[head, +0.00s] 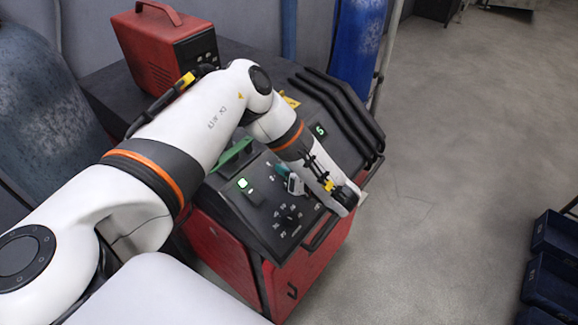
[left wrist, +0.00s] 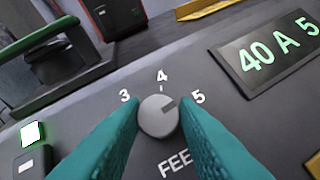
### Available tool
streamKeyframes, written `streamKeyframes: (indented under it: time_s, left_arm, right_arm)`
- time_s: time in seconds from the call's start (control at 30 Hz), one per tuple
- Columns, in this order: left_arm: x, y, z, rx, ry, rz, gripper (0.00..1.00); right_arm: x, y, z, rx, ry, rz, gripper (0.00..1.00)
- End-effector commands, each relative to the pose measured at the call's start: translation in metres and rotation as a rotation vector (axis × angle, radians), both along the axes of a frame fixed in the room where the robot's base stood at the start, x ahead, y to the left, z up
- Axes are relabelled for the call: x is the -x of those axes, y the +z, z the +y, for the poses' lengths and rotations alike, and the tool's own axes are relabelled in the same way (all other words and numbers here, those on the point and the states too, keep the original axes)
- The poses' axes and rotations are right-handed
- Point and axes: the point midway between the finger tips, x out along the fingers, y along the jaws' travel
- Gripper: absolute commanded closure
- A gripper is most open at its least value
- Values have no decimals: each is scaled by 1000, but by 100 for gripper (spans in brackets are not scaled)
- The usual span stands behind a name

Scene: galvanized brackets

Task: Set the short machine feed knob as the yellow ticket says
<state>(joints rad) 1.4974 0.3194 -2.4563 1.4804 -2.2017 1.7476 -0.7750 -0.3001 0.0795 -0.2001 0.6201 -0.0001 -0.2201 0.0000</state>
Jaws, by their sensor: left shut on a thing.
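The feed knob (left wrist: 158,116) is round and grey, on a dark panel with the marks 3, 4 and 5 around it. Its dark pointer mark aims up and right, between 4 and 5. My left gripper (head: 281,170) has its teal fingers shut on the knob, one on each side. In the head view the gripper and arm mostly hide the knob. The panel belongs to the red machine (head: 226,247). A yellow piece (head: 291,101), perhaps the ticket, shows behind my arm; I cannot read any writing on it. My right gripper is out of view.
A lit display (left wrist: 278,51) reads 40 A 5. A lit button (left wrist: 31,133) is left of the knob, and another dial (head: 291,218) is on the lower panel. A red unit (head: 150,55) stands behind. Blue bins (head: 550,285) are at right; the floor between is clear.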

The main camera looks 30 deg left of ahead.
Motion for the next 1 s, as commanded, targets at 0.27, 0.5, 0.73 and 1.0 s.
streamKeyframes:
  time_s: [0.27, 0.5, 0.73, 1.0]
  left_arm:
    - [1, 1, 0, -4, -75, 60, 95]
    - [1, 0, 0, -5, -92, 73, 95]
    - [1, 0, 0, -5, -92, 74, 95]
    - [1, 0, 0, -5, -91, 74, 50]
  right_arm:
    - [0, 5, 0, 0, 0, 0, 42]
    - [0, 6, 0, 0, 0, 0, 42]
    - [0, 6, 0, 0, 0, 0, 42]
    - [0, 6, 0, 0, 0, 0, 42]
